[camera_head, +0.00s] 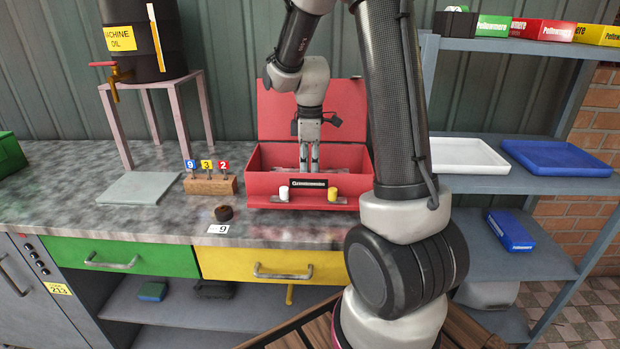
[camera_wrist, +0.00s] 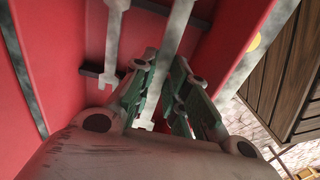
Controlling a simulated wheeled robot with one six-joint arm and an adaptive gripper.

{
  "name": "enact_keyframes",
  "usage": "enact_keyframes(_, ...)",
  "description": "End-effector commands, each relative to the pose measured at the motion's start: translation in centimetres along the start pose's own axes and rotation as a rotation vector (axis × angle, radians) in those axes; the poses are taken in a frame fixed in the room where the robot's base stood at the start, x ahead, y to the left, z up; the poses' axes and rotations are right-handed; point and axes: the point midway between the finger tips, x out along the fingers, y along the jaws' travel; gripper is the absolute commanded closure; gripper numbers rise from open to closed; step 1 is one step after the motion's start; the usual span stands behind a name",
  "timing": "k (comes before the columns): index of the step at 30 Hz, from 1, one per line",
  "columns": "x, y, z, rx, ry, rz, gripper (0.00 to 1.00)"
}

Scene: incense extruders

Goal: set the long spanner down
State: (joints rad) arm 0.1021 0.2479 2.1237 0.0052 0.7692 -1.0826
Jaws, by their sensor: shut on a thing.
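My gripper (camera_head: 308,165) points down into the open red toolbox (camera_head: 262,188) on the workbench. In the wrist view, my gripper's green-padded fingers (camera_wrist: 160,85) are closed around a long grey spanner (camera_wrist: 173,35), which runs between them. A second grey spanner (camera_wrist: 113,40) with an open jaw lies to the left, apart from the fingers. Dark holder pieces (camera_wrist: 92,71) show under that spanner. The toolbox's red inner wall (camera_wrist: 65,50) shows at the left. I cannot tell whether the held spanner touches the holder or the box floor.
The red lid (camera_head: 345,105) stands open behind. White and yellow knobs (camera_head: 284,193) sit at the box front. Left are a wooden block with numbered flags (camera_head: 212,186), a dark round piece (camera_head: 223,212) and an oil drum on a stand (camera_head: 140,40). Shelves with trays (camera_head: 465,155) stand right.

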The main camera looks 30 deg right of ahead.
Motion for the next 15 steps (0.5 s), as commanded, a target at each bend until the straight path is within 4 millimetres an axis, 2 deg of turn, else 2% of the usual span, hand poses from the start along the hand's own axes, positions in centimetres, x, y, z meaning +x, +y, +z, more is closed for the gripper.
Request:
enact_keyframes(5, 1.6, 0.0, 0.0, 0.000, -0.001, -0.001, 1.00)
enact_keyframes(11, 4.4, 0.0, 0.0, 0.000, -0.001, -0.002, 1.00)
enact_keyframes(15, 4.7, 0.0, 0.0, 0.000, 0.001, 0.001, 1.00)
